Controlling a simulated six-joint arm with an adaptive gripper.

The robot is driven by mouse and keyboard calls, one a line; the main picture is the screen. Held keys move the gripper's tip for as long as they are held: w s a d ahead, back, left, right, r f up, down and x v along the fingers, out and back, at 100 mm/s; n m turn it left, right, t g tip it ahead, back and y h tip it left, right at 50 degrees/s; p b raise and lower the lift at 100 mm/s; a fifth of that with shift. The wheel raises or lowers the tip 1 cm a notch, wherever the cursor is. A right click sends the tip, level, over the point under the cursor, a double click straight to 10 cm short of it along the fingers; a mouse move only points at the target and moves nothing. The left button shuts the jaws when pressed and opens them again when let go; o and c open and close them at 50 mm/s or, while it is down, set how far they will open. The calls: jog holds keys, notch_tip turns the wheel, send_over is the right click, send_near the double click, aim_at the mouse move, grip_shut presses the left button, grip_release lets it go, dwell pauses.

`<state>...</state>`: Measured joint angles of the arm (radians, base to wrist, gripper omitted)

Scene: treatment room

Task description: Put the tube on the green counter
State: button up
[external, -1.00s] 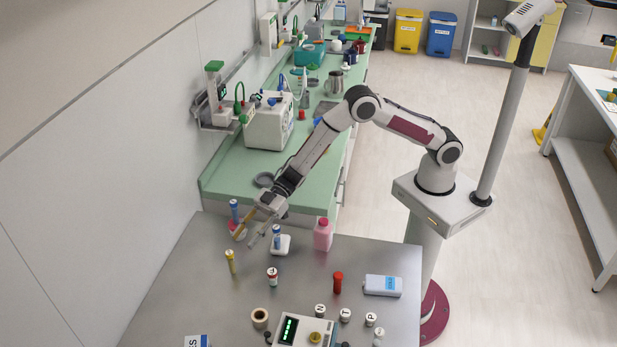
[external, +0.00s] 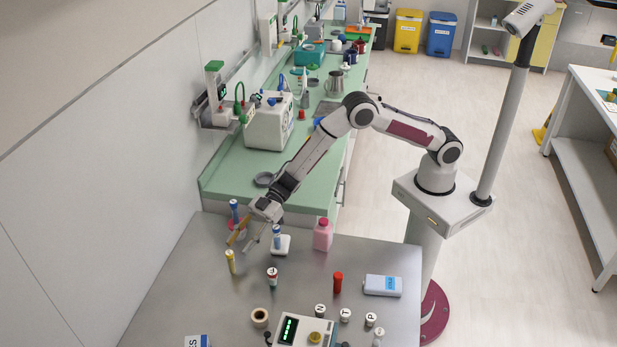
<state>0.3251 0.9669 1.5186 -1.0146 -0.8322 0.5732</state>
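My gripper (external: 240,245) is open, its two fingers apart and angled down to the left over the far left part of the steel table (external: 180,295). A yellow tube (external: 231,263) stands upright just below the fingertips, with a gap still showing. A blue-capped tube (external: 235,208) stands in a holder behind the gripper, and another (external: 277,238) stands on a white base to its right. A red tube (external: 337,283) stands further right on the table. The frames do not show which tube is meant. The green counter (external: 240,172) runs along the wall behind the table.
A pink bottle (external: 323,235) stands right of the gripper. A small vial (external: 272,277), a tape roll (external: 260,317), a device with a green display (external: 302,331) and a white-blue box (external: 383,285) are on the table. A white machine (external: 268,127) and grey dish (external: 264,179) sit on the counter.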

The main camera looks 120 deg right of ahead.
aim_at(229, 252)
jog(key=shift+r+x, duration=0.1)
jog(key=shift+x, duration=1.15)
jog(key=shift+r+x, duration=0.15)
jog(key=shift+x, duration=1.1)
jog(key=shift+w+d, duration=0.15)
grip_shut()
